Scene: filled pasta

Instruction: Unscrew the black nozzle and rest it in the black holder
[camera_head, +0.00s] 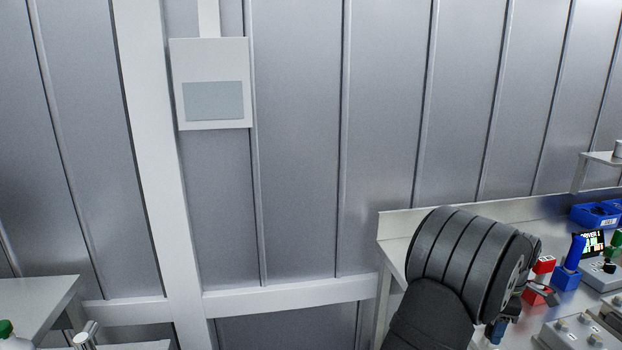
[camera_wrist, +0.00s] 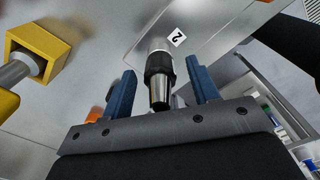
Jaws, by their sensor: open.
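In the wrist view, my gripper (camera_wrist: 161,70) has its two blue fingers apart. A black nozzle (camera_wrist: 158,64) with a tapered metal lower part lies in the gap between them, with space visible on both sides. The nozzle's far end joins a pale cylindrical body beside a white tag marked 2.
In the wrist view, a yellow holder (camera_wrist: 62,53) with a grey cylinder is at the left. An orange piece (camera_wrist: 94,114) is by the left finger. In the head view, red blocks (camera_head: 543,265), a blue holder (camera_head: 566,279), a blue bin (camera_head: 596,214) and a display (camera_head: 590,243) crowd the bench.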

